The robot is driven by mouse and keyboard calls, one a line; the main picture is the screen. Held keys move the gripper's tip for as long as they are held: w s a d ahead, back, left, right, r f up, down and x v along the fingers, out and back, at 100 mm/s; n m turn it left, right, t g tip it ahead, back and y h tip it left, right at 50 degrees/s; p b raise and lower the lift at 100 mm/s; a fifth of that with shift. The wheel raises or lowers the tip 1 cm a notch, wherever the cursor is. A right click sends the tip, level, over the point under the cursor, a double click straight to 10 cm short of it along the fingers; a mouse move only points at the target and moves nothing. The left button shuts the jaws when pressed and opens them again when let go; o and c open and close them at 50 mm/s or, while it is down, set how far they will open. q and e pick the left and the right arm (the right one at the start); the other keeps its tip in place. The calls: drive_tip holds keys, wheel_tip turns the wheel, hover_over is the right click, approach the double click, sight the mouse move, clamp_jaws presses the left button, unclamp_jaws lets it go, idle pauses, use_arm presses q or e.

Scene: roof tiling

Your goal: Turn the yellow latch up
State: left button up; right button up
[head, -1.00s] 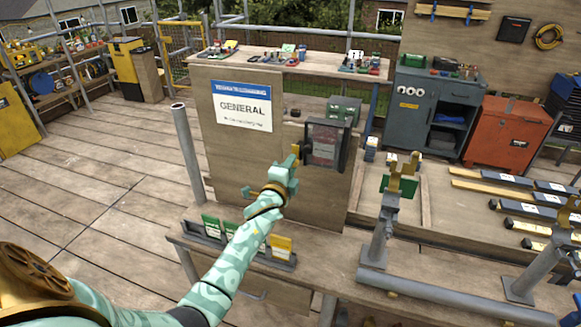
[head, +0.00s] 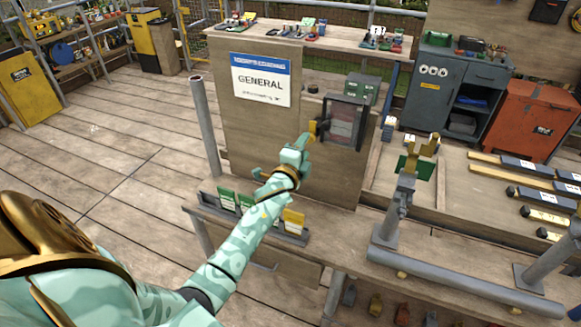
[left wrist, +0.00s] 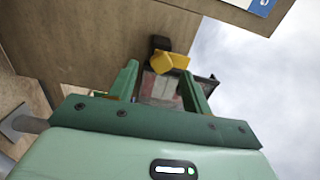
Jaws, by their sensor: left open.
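The yellow latch (head: 312,129) is at the left edge of a dark-framed box with a window (head: 342,124), mounted on a wooden panel. In the left wrist view the latch (left wrist: 171,61) sticks out beside a dark block, near the tips of my two green fingers. My left gripper (head: 303,143) is open at the latch, in front of the panel. The fingers (left wrist: 158,85) stand on both sides of the latch's lower part in that view; I cannot tell whether they touch it. My right gripper is not in view.
A white and blue "GENERAL" sign (head: 261,79) is on the panel, left of the box. A rack of coloured cards (head: 248,215) lies below my left arm. A grey post with a yellow fork and green card (head: 412,165) stands to the right. A grey pipe (head: 455,283) lies along the front bench.

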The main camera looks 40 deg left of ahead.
use_arm(q)
drive_tip(key=v, duration=1.3)
drive_tip(key=shift+s+d, duration=0.15)
drive_tip(key=shift+s, duration=0.15)
drive_tip(key=shift+r, duration=0.1)
drive_tip(key=s+d+f+n+g+h+b, duration=0.1)
drive_tip(key=s+d+f+n+g, duration=0.15)
drive_tip(key=f, duration=0.85)
drive_tip(key=s+d+f+n+g+h, duration=0.1)
drive_tip(key=s+f+n+g, duration=0.25)
drive_tip(key=f, duration=0.65)
drive_tip(key=s+d+f+n+g+h+b, duration=0.1)
drive_tip(key=s+d+f+n+g, duration=0.2)
drive_tip(key=f, duration=0.8)
drive_tip(key=s+f+g+b, duration=0.2)
drive_tip(key=s+f, duration=0.6)
drive_tip(key=s, duration=0.3)
drive_tip(key=s+d+f+n+g+b, duration=0.1)
drive_tip(key=s+f+g+b, duration=0.1)
drive_tip(key=s+f, duration=0.6)
drive_tip(key=s+d+f+n+g+h+b, duration=0.1)
drive_tip(key=s+f+g+b, duration=0.1)
drive_tip(key=s+f, duration=0.6)
drive_tip(key=s+g, duration=0.1)
drive_tip(key=s, duration=0.6)
drive_tip(key=shift+g, duration=0.4)
